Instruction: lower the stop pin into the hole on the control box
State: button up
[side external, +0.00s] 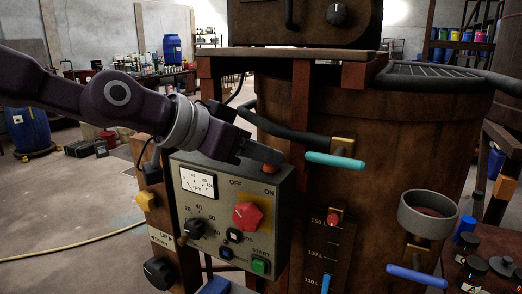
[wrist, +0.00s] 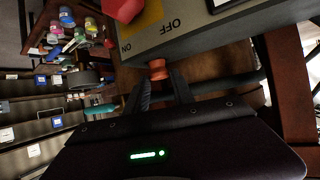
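The grey control box (side external: 232,205) stands in the middle of the side view, with a meter, dials, a red knob and a green START button on its face. It also shows in the wrist view (wrist: 185,30). A small orange-red piece, perhaps the head of the stop pin (side external: 270,168), is at the box's top right; in the wrist view (wrist: 157,69) it is at the box edge. My gripper (side external: 268,156) is just above it. In the wrist view my gripper's fingers (wrist: 159,80) stand apart, with the piece between or just beyond their tips. Contact cannot be told. The hole is not visible.
A brown vat (side external: 385,150) fills the right side, with a turquoise-handled valve (side external: 335,160) close beside the box. A grey cup (side external: 428,212) is on the vat's front. A wooden shelf (side external: 290,60) is behind and above. Open floor lies left.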

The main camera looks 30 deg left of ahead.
jog(key=o, duration=0.4)
jog(key=shift+c, duration=0.2)
jog(key=shift+d+r, duration=0.15)
jog(key=shift+r, duration=0.5)
notch_tip(320, 180, up, 9)
jog(key=shift+f, duration=0.15)
jog(key=s+a+f+n+g+y, duration=0.1)
jog(key=s+a+f+g, duration=0.1)
jog(key=s+a+f, duration=0.4)
jog(key=s+a+f+n+g+y, duration=0.1)
jog(key=s+a+f, duration=0.5)
jog(key=s, duration=0.7)
jog(key=s+a+f+n+g+y, duration=0.2)
jog(key=s+a+f+y, duration=0.1)
jog(key=s+a+f, duration=0.3)
jog(key=s+f, duration=0.2)
jog(key=s, duration=0.2)
jog(key=shift+s+a+n+g, duration=0.2)
jog(key=shift+s+n+g, duration=0.1)
jog(key=shift+n, duration=0.1)
